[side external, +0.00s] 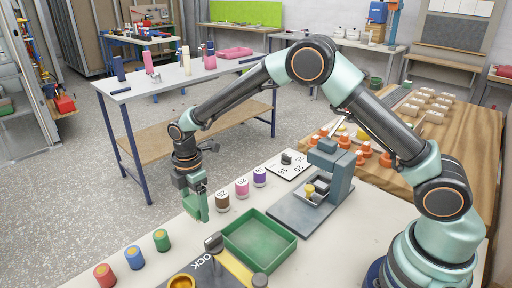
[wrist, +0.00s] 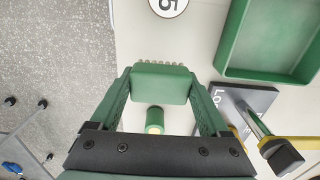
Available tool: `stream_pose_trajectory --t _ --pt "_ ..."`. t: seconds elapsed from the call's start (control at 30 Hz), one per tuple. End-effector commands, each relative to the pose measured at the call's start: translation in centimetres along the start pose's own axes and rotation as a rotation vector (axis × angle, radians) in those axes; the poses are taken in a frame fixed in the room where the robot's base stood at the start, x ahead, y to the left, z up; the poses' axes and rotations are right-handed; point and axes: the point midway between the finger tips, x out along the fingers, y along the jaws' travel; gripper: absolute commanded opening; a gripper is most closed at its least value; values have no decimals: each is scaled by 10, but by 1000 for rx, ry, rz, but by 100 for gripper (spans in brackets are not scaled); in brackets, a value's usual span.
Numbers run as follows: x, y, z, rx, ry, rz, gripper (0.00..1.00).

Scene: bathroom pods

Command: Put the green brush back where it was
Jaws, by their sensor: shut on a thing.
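My gripper (side external: 197,181) hangs over the left part of the white table. It is shut on a green block-shaped thing with a row of pale tufts along one edge, which I take to be the green brush (wrist: 160,84). In the wrist view the brush sits between the two green fingers, tufts toward the top of the picture. In the side external view the brush (side external: 195,206) is hard to tell apart from the green fingers. Whether it touches the table is not clear.
A green tray (side external: 260,263) lies right of my gripper. Brown, pink and purple numbered cylinders (side external: 241,187) stand behind it. Red, blue and green cylinders (side external: 134,257) stand front left; the green cylinder (wrist: 154,121) shows near the brush. A lock board (wrist: 250,99) adjoins the tray.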

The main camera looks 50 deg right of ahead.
Motion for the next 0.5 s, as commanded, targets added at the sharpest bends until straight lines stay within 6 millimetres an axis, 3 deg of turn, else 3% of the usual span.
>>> stream_pose_trajectory --t 0.2,0.5 --pt "32 -1 0 0 -1 -3 27" --pt "35 0 0 0 0 1 27"
